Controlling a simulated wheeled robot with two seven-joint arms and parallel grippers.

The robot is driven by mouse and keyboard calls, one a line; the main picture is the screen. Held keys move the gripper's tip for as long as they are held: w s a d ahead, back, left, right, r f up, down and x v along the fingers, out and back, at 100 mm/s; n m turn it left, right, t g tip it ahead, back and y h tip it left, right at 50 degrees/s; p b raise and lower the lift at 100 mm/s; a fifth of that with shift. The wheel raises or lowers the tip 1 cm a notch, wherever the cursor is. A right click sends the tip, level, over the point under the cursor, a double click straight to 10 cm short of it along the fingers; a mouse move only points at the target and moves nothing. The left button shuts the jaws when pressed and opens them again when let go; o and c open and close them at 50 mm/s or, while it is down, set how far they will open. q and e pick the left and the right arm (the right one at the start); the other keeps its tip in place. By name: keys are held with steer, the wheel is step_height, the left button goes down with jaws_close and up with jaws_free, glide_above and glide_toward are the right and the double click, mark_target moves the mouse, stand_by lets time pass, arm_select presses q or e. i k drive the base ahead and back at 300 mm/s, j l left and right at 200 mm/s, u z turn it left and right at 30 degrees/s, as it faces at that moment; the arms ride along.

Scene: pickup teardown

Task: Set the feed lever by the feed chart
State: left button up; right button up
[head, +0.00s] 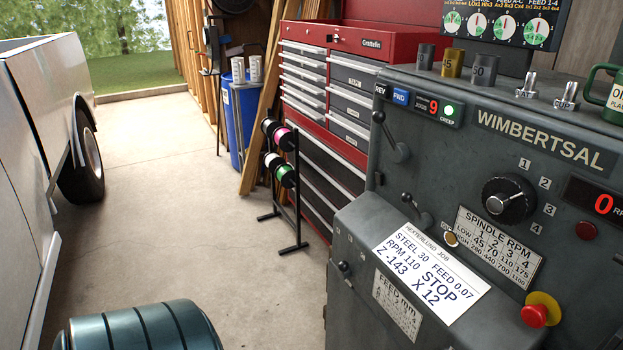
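The feed chart, a pale plate headed "FEED mm" (398,312), is on the sloped front of the grey lathe headstock (480,120); its rows are too small to read. A small black-knobbed lever (345,268) is left of it, below faint position marks; which lever is the feed lever is not readable. Two larger black-knobbed levers are higher up, one at the upper left (392,138) and one mid-panel (418,212). A white job card (432,266) above the chart reads "STEEL 30, FEED 0.07, RPM 110, STOP Z -143, X 12". Neither gripper is in view.
A spindle knob (508,199), an RPM plate (497,246) and a red emergency button (535,314) are to the right. Loose bolts (566,96) and a green mug (611,97) stand on top. A spool rack (285,190) stands behind. Floor is clear at left centre.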

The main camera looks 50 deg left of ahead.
mark_target(343, 270)
steer(key=u, duration=1.5)
